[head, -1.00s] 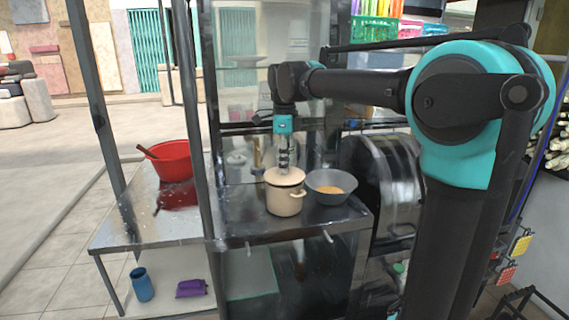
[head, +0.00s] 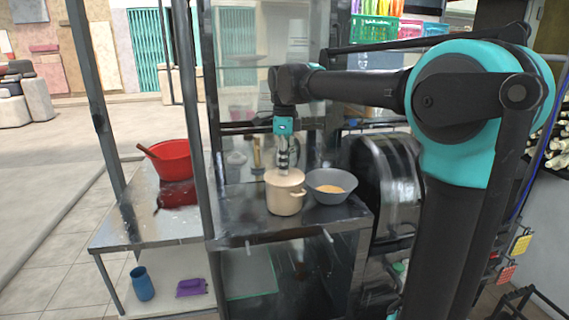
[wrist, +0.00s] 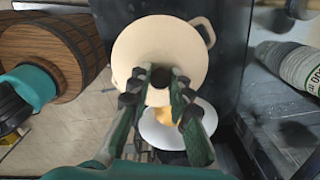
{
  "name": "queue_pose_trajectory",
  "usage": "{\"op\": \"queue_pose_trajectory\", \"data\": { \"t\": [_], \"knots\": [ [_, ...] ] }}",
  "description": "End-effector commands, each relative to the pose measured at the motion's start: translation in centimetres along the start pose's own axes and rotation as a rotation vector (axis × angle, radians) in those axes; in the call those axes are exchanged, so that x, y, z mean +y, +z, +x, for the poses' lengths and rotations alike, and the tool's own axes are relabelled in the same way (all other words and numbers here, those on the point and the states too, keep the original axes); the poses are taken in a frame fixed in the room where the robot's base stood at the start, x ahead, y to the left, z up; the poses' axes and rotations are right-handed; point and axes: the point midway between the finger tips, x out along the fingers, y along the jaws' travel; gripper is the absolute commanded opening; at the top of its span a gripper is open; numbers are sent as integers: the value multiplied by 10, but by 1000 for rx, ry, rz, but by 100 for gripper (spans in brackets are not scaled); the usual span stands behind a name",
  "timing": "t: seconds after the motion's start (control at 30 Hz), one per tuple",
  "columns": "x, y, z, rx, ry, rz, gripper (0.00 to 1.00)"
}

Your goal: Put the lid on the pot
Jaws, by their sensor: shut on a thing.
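The cream pot (head: 285,199) stands upright on the dark counter, with a loop handle on its right side. The cream lid (head: 285,179) is at the pot's mouth, roughly level and lined up with the rim. I cannot tell whether it rests fully on the rim. In the wrist view the lid (wrist: 150,48) is a round disc over the pot, and one pot handle (wrist: 208,32) shows beyond its edge. My gripper (head: 284,167) points down over the pot and is shut on the lid's dark knob (wrist: 160,76).
A grey bowl (head: 330,193) with yellowish contents stands close to the pot's right. A red basin (head: 172,160) with a wooden handle is on the left table. An upright post (head: 202,130) stands between. In the wrist view a wooden bucket (wrist: 62,50) is at left.

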Motion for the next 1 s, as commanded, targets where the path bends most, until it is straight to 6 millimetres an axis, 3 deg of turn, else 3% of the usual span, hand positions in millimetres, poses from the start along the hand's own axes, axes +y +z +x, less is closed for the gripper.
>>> {"op": "queue_pose_trajectory", "data": {
  "t": [0.2, 0.23, 0.3, 0.63, 1.0],
  "knots": [
    [0, 0, 4, 0, 0, 0, 0],
    [0, 0, 4, 0, 0, 0, 21],
    [0, 0, 4, 0, 0, 0, 27],
    [0, 0, 2, 0, 0, 0, 27],
    [0, 0, -24, 0, 0, 0, 27]
  ]
}}
